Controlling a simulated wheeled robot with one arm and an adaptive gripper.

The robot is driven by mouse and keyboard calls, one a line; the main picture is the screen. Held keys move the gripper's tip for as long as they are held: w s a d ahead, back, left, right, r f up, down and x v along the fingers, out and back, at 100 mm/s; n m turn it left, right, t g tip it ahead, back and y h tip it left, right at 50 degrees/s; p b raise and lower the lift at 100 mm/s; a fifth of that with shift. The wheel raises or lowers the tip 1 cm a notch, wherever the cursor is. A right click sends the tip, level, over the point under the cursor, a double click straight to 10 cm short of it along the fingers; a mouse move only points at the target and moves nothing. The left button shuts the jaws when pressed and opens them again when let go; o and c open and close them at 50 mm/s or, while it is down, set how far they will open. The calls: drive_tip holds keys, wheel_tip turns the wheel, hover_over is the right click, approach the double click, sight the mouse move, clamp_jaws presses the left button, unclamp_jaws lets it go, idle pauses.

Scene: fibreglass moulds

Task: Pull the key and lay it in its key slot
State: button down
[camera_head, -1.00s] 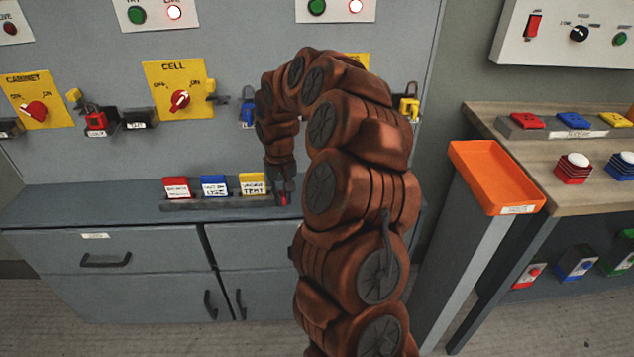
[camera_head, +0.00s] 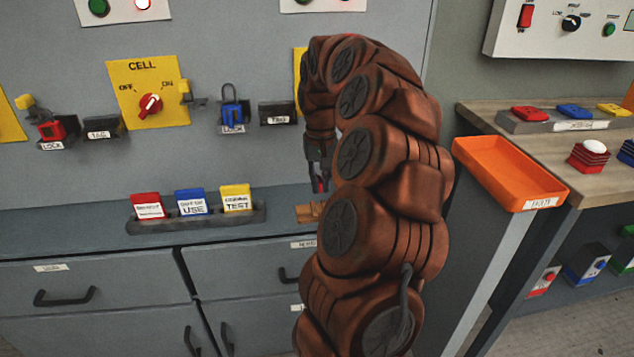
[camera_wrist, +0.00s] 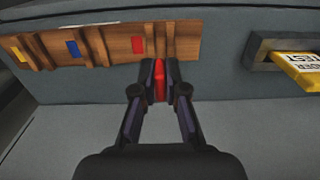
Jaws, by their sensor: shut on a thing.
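In the wrist view my gripper (camera_wrist: 160,72) is shut on a slim red piece, seemingly the red key (camera_wrist: 159,82). Just beyond the fingertips is a wooden key board (camera_wrist: 110,40) with dividers and a yellow patch (camera_wrist: 16,54), a blue patch (camera_wrist: 73,48) and a red patch (camera_wrist: 138,45). The fingertips overlap the board's near edge, close to the red patch; I cannot tell whether they touch it. In the head view my gripper (camera_head: 320,180) points down by the board's visible end (camera_head: 307,213); my arm hides the rest.
Left of the board stands a dark rack (camera_head: 190,218) with a red tag (camera_head: 147,206), a blue tag (camera_head: 191,202) and a yellow tag (camera_head: 237,198). A yellow CELL switch (camera_head: 145,85) is on the upright panel. An orange tray (camera_head: 510,170) is at right.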

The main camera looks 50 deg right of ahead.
sight(319, 211)
drive_tip(key=shift+f+b, duration=1.25)
drive_tip(key=shift+f, duration=1.75)
drive_tip(key=shift+a, duration=0.1)
drive_tip(key=c, duration=1.1)
unclamp_jaws()
drive_tip(key=shift+f, duration=0.15)
drive_tip(key=shift+c, duration=0.2)
wheel_tip(319, 211, up, 12)
drive_tip(key=shift+r, duration=0.1)
